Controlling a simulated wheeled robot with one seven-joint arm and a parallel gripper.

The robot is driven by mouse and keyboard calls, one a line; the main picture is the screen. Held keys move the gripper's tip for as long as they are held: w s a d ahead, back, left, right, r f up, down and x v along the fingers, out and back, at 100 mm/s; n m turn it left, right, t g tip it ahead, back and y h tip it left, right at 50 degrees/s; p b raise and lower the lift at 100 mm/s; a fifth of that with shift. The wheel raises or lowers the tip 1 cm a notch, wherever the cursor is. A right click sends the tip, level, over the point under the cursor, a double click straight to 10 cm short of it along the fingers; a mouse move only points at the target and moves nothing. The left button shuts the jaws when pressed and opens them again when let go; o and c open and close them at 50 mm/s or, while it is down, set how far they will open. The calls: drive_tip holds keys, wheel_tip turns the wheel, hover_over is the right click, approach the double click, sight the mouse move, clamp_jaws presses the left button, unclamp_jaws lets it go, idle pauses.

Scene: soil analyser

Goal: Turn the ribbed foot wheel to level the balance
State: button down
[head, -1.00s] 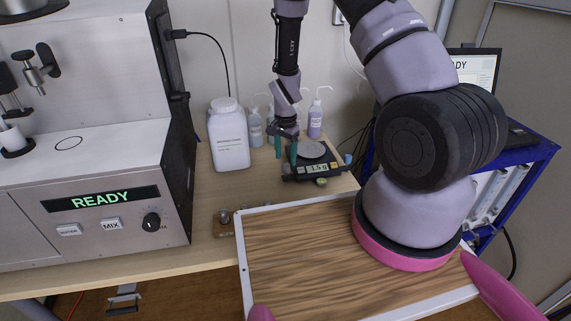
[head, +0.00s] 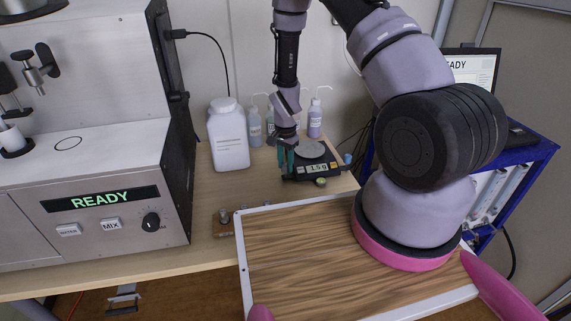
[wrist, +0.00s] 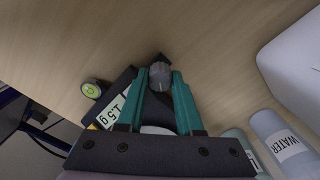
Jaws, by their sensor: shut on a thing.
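The balance (head: 300,176) is a dark instrument with a round grey pan (head: 309,149) and a lit display reading about 1.5 g; the display also shows in the wrist view (wrist: 112,112). The ribbed foot wheel (wrist: 159,76) is a grey knob at the balance's corner, hidden in the head view. My gripper (head: 286,168) points down at the balance's left side. In the wrist view its teal fingers (wrist: 160,80) are shut on the wheel, one on each side. A round green bubble level (wrist: 91,88) sits beside the display; its bubble looks near the middle, but is small.
A large white jar (head: 228,138) stands left of the balance. Several wash bottles (head: 315,118) stand behind it. The analyser (head: 100,205) reads READY at the left. A wooden tray-like surface with a white rim (head: 300,204) is in front. Bench between jar and balance is clear.

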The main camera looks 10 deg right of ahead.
sight(285, 165)
drive_tip(key=n, duration=0.6)
drive_tip(key=shift+n, duration=0.3)
drive_tip(key=n, duration=0.6)
idle(0.5)
drive_tip(key=c, duration=0.6)
unclamp_jaws()
drive_tip(key=shift+o, duration=0.2)
wheel_tip(285, 165, up, 11)
